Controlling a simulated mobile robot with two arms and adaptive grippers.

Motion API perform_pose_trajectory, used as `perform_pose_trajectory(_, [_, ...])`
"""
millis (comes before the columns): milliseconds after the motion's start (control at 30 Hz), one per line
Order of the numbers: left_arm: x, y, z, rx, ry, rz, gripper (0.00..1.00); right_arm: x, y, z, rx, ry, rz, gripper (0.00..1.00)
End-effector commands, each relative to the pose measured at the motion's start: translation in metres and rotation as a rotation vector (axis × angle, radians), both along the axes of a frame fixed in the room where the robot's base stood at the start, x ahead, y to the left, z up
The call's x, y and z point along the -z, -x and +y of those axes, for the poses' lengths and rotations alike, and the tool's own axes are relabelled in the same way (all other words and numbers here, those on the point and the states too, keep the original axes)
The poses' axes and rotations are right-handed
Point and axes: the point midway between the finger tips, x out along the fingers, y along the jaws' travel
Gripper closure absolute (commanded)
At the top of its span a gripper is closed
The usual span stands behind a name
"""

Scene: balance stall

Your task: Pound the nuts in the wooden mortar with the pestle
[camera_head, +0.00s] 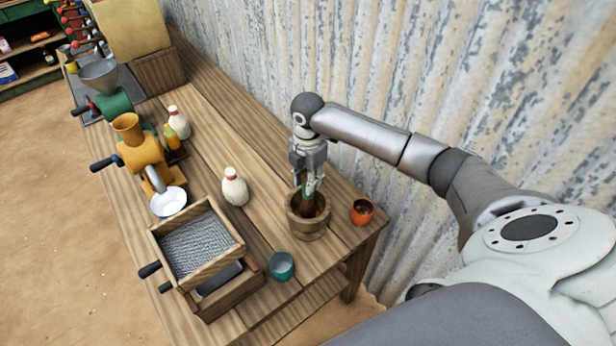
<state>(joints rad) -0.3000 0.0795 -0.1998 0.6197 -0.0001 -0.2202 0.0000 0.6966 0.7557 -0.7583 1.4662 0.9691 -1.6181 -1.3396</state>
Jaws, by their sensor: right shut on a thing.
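The wooden mortar (308,226) stands on the right end of the wooden table, near the wall. My right gripper (309,186) is directly above it, pointing down, shut on the pestle (307,198). The pestle's lower part is inside the mortar's mouth. Brown matter shows inside the mortar, but I cannot make out single nuts. The pestle is partly hidden by the fingers and the rim. My left gripper is not in view.
An orange cup (361,212) stands close right of the mortar, near the table's edge. A teal bowl (281,266), a white bottle (235,187) and a wooden box with a grey ridged surface (197,246) stand to the left. Corrugated wall (400,80) runs behind the table.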

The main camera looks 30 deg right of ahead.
Motion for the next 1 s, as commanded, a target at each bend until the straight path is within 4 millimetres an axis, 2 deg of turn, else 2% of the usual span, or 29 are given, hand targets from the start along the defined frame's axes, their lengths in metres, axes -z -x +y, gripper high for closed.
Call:
perform_pose_trajectory(33, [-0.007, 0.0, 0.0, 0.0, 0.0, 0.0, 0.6, -0.009, -0.001, 0.0, 0.0, -0.001, -0.003, 1.0])
perform_pose_trajectory(133, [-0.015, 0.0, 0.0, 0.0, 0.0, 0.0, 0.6, -0.021, -0.001, 0.0, 0.0, -0.001, -0.003, 1.0])
perform_pose_trajectory(300, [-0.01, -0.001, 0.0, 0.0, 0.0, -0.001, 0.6, -0.031, -0.001, 0.0, -0.001, 0.0, -0.002, 1.0])
perform_pose_trajectory(600, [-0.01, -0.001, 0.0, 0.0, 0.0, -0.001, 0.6, -0.034, -0.001, 0.0, 0.0, 0.0, -0.002, 1.0])
perform_pose_trajectory(1000, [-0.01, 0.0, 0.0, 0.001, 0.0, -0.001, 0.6, -0.073, -0.001, 0.0, 0.0, -0.001, -0.005, 1.0])
